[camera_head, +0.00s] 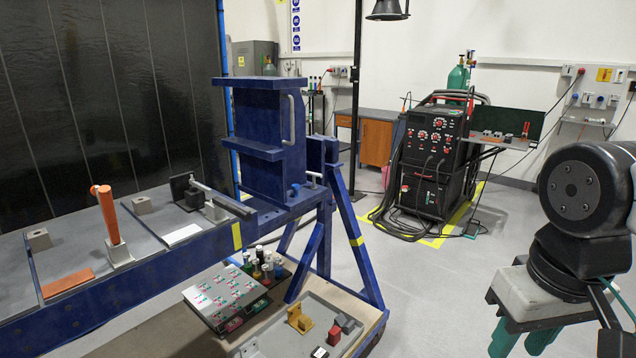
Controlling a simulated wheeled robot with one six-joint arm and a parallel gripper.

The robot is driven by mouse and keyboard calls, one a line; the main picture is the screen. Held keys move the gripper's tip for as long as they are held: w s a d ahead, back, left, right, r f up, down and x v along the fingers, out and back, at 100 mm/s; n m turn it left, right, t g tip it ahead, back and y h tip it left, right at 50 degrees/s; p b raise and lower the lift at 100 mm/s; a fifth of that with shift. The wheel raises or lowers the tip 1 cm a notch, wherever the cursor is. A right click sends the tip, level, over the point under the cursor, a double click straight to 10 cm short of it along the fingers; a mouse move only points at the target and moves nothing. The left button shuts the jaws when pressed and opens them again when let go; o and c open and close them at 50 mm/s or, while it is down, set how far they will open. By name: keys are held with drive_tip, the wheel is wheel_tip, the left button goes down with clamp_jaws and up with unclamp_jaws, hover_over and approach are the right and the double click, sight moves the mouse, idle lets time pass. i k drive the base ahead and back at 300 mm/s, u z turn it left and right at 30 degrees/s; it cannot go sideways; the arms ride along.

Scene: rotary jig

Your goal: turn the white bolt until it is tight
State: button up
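A small pale bolt-like piece (313,178), which may be the white bolt, stands at the right side of the blue jig (262,140), near its pivot. It is too small to tell how tight it sits. My gripper (522,345) is at the lower right, pointing down, with teal fingers partly cut off by the bottom edge. It is well to the right of the jig and apart from it. Nothing is seen held, but whether the fingers are open or shut is unclear.
The blue bench (150,270) carries an orange lever (109,214) and a clamp (205,195). A lower shelf holds a grey tray (262,342) with blocks. A welding machine (430,160) stands behind. Grey floor (440,290) between jig and gripper is clear.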

sight(313, 188)
drive_tip(key=z, duration=0.7)
drive_tip(key=i, duration=1.35)
drive_tip(key=u, duration=0.75)
drive_tip(key=i, duration=0.75)
drive_tip(key=u, duration=0.65)
